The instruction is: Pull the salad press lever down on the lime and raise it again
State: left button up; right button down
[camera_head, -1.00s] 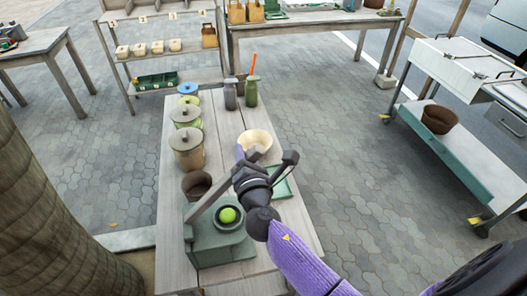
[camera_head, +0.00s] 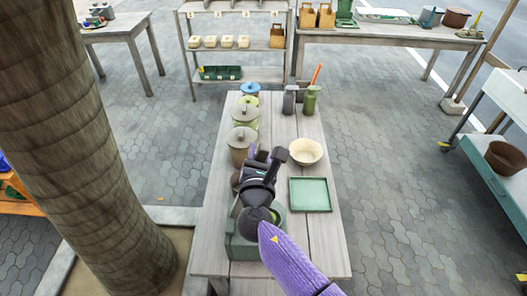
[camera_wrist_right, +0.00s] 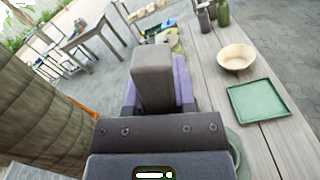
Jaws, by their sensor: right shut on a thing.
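The green salad press (camera_head: 238,246) stands at the near end of the wooden table, its upper part mostly covered by my right arm. My right gripper (camera_head: 257,156) is above and just beyond the press. In the right wrist view, its purple fingers (camera_wrist_right: 156,85) are closed on either side of the thick grey lever (camera_wrist_right: 154,75). The lime is not clearly visible; only a green sliver of the press area shows beside my wrist. My left gripper is not in view.
Lidded jars (camera_head: 240,142) stand along the table's left side. A cream bowl (camera_head: 305,152) and green square tray (camera_head: 310,195) are right of the gripper. Two bottles (camera_head: 309,100) stand at the far end. A tree trunk (camera_head: 75,130) rises at left.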

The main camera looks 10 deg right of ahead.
jog(key=shift+a, duration=0.1)
jog(key=c, duration=0.7)
grip_release()
jog(key=shift+o, duration=1.3)
jog(key=shift+a, duration=0.2)
jog(key=shift+d, duration=0.1)
jog(key=v, duration=1)
jog(key=shift+d, duration=0.1)
